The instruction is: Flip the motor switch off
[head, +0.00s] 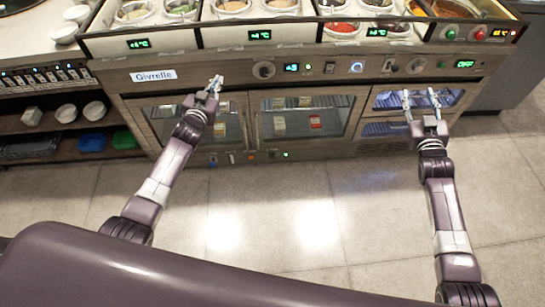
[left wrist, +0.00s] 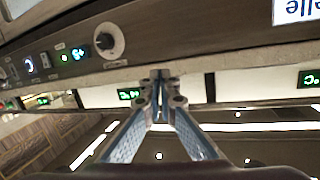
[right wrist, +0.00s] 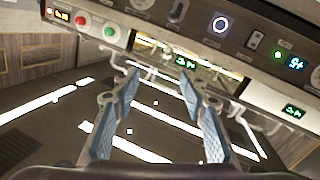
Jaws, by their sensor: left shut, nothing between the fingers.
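No readable label picks out the motor switch. The counter's front panel has a small rocker switch (head: 330,67), also in the right wrist view (right wrist: 256,40), between a green light (head: 307,67) and a ring-lit button (head: 357,66). A lever-like control (head: 392,67) sits further right. Small controls (head: 250,156) also line the strip below the doors. My left gripper (head: 215,84) is shut and empty, by the panel left of the black knob (head: 263,70); its fingertips meet in the left wrist view (left wrist: 160,78). My right gripper (head: 422,97) is open and empty before the panel's right part.
Sauce wells (head: 232,8) with displays stand above the panel. Glass doors (head: 300,115) are below it. Red (head: 479,35) and green (head: 450,34) buttons sit at upper right. A shelf with bowls (head: 66,113) is at left. The tiled floor (head: 270,215) in front is clear.

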